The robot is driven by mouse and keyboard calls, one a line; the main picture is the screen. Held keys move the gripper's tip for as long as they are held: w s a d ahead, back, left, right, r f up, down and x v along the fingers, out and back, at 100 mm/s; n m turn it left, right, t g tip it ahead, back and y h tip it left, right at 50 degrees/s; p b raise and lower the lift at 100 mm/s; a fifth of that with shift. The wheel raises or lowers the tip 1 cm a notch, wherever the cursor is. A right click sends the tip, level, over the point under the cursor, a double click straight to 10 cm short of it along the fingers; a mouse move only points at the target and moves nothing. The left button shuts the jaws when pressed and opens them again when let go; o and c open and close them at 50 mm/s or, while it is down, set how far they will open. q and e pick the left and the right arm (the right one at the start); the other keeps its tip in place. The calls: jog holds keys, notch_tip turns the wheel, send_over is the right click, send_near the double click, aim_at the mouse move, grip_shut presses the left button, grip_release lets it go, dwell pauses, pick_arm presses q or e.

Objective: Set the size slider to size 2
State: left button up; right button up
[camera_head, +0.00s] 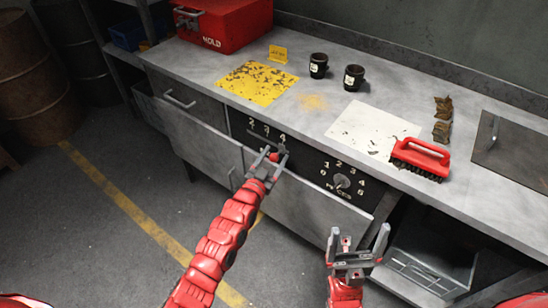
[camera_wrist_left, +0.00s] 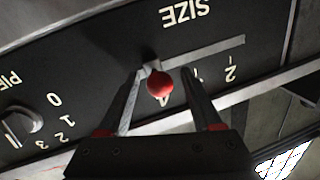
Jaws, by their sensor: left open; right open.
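The size slider has a red ball knob (camera_wrist_left: 160,85), which also shows in the head view (camera_head: 273,157). It sits on a dark panel (camera_wrist_left: 95,65) marked SIZE, upside down in the left wrist view. A pale slot (camera_wrist_left: 205,53) runs from the knob to the upper right, toward the 2 mark. The knob is near the 4, which is partly hidden. My left gripper (camera_head: 268,158) is open, with its fingers on either side of the knob; I cannot tell whether they touch it. My right gripper (camera_head: 356,240) is open and empty, in front of the cabinet.
A numbered dial (camera_head: 342,181) is right of the slider. On the worktop are a red box (camera_head: 225,22), a yellow sheet (camera_head: 256,83), two black cups (camera_head: 354,77), a white sheet (camera_head: 365,130) and a red brush (camera_head: 420,155). An open compartment (camera_head: 430,250) is at the right.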

pick_arm(q)
grip_shut()
dwell(1.4)
